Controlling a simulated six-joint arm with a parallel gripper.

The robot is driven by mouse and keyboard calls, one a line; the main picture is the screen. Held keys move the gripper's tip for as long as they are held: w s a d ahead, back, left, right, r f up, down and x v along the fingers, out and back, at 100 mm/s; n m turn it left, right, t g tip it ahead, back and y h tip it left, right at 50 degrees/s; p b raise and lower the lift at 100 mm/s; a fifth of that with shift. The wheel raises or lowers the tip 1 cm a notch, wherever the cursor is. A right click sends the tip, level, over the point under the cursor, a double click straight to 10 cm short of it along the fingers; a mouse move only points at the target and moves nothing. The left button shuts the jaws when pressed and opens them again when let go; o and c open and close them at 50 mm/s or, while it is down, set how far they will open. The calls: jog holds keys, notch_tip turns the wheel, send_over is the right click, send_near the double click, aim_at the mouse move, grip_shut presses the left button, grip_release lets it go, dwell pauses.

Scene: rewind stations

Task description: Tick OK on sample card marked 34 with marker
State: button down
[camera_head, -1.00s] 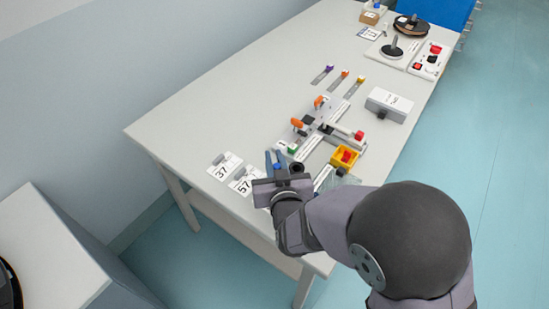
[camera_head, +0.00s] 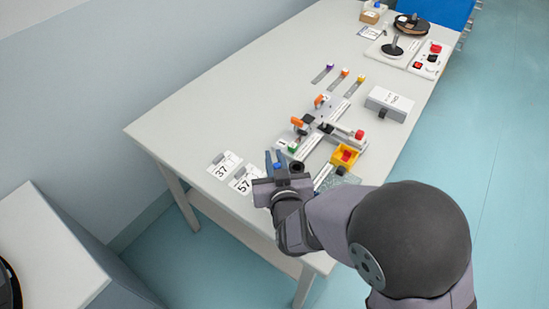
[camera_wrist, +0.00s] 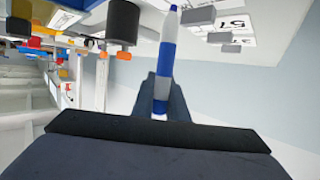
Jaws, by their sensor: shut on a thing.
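My gripper (camera_head: 277,160) is over the near part of the table, just right of the numbered cards. In the wrist view its jaws (camera_wrist: 163,95) are shut on a blue and white marker (camera_wrist: 166,55). The marker's blue part also shows between the fingers in the head view (camera_head: 277,166). A white card marked 37 (camera_head: 222,172) and one marked 57 (camera_head: 241,186) lie left of my gripper. The 57 card also shows upside down in the wrist view (camera_wrist: 234,27). I cannot read a 34 on any card; the gripper and arm hide part of this area.
A fixture with orange-handled clamps (camera_head: 318,128) stands behind my gripper. A grey box (camera_head: 389,103) and a reel station (camera_head: 392,49) are farther back. The table's left middle is clear.

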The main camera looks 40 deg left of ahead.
jog(key=shift+d+f+b, duration=0.1)
jog(key=shift+f+b, duration=0.35)
jog(key=shift+f, duration=0.15)
dwell(1.6)
notch_tip(320, 180, up, 7)
jog(key=p, duration=0.5)
jog(key=shift+r+p, duration=0.2)
jog(key=shift+p, duration=0.15)
jog(key=shift+w, duration=0.1)
